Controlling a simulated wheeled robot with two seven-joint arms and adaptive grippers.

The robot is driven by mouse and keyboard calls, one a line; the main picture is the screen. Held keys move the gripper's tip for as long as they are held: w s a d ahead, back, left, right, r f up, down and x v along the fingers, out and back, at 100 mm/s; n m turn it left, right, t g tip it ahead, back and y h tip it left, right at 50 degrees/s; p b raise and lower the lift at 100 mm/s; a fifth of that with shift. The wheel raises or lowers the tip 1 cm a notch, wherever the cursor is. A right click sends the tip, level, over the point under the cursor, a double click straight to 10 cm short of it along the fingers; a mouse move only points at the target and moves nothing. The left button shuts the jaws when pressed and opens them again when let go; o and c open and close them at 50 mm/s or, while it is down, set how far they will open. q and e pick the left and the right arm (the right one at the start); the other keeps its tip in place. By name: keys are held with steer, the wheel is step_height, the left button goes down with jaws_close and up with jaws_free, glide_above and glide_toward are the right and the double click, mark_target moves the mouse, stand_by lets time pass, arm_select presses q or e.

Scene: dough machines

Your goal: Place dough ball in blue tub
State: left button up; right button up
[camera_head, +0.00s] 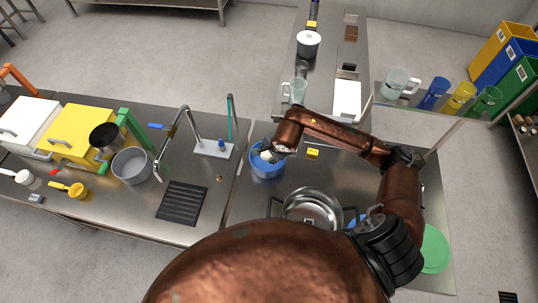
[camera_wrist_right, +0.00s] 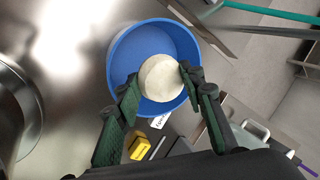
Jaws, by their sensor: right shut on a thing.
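The blue tub (camera_head: 267,170) stands on the metal counter left of the steel pot. It also shows in the right wrist view (camera_wrist_right: 122,62), round with an open top. The dough ball (camera_wrist_right: 160,78) is pale and round. My right gripper (camera_wrist_right: 157,84) is shut on the dough ball, with its dark green fingers on either side. The ball appears over the tub, overlapping its near right part; I cannot tell whether it touches the tub. In the head view the right gripper (camera_head: 270,154) is at the tub and the pale ball is mostly hidden. My left gripper is not in view.
A steel pot (camera_head: 312,208) stands right of the tub. A small yellow object (camera_head: 313,154) lies on the counter behind it. A tap (camera_head: 190,125) and a grey bowl (camera_head: 132,165) are on the left counter. A green plate (camera_head: 435,250) lies at the right.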

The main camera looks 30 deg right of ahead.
mark_target(269, 156)
steer(key=shift+w+d+f, duration=0.3)
steer(key=shift+w+f, duration=0.35)
steer(key=shift+f, duration=0.2)
step_height(269, 156, down, 3)
steer(key=shift+w+f+p, duration=0.1)
steer(key=shift+f+p, duration=0.05)
steer(key=shift+p, duration=0.55)
steer(key=shift+f, duration=0.1)
steer(key=shift+f+b, duration=0.55)
steer(key=shift+b, duration=0.25)
steer(key=o, duration=1.5)
